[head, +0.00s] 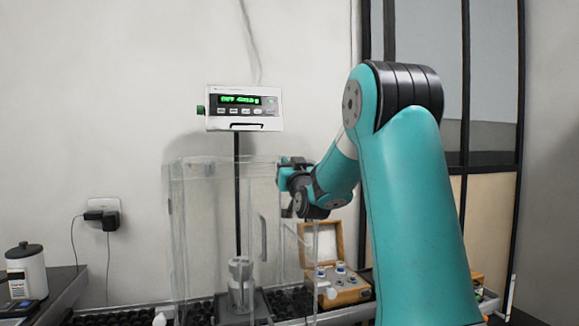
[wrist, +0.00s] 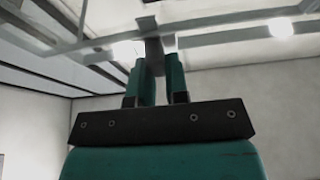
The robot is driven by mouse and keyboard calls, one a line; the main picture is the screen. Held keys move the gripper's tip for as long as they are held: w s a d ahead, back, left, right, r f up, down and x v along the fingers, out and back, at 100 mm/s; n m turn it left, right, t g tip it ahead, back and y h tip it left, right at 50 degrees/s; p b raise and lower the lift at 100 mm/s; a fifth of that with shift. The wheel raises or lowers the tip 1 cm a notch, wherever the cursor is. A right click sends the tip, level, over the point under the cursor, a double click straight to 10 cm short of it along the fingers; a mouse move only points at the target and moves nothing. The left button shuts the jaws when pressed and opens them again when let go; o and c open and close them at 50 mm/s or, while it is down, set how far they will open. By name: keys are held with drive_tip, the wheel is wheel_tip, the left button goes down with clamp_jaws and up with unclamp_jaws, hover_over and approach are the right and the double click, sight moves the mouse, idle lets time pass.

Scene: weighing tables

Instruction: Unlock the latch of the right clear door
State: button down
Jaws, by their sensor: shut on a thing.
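The clear draft shield (head: 205,215) stands upright around a balance, and its right clear door (head: 290,232) shows with a clear handle (head: 263,238). My gripper (head: 286,176) is at the top right edge of the shield. In the wrist view my gripper's two teal fingers (wrist: 158,72) are close together on a small grey piece (wrist: 154,50), which seems to be the door's latch. In the head view the latch is hidden by my gripper, so its position cannot be told.
A silver weight (head: 240,272) stands inside the shield. A display (head: 240,107) is on a pole behind. An open wooden box of weights (head: 345,285) is right of the shield, partly behind my arm. A white jar (head: 26,270) stands at far left.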

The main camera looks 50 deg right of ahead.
drive_tip(key=shift+m, duration=0.4)
drive_tip(key=m+g+h+b, duration=0.1)
drive_tip(key=m+g+b, duration=0.2)
drive_tip(key=m+b, duration=0.3)
drive_tip(key=m+g+b, duration=0.2)
drive_tip(key=m+b, duration=0.4)
drive_tip(key=m, duration=0.2)
drive_tip(key=f+m+g+h+b, duration=0.1)
drive_tip(key=m+g+b, duration=0.2)
drive_tip(key=m+b, duration=0.2)
drive_tip(key=shift+s+d+m+g+h+b, duration=0.1)
drive_tip(key=shift+d+m+g+h+b, duration=0.1)
drive_tip(key=shift+m, duration=0.4)
drive_tip(key=shift+s+d+m+g+h+b, duration=0.1)
drive_tip(key=shift+d+m+b, duration=0.1)
drive_tip(key=shift+m, duration=0.4)
drive_tip(key=c, duration=1.1)
unclamp_jaws()
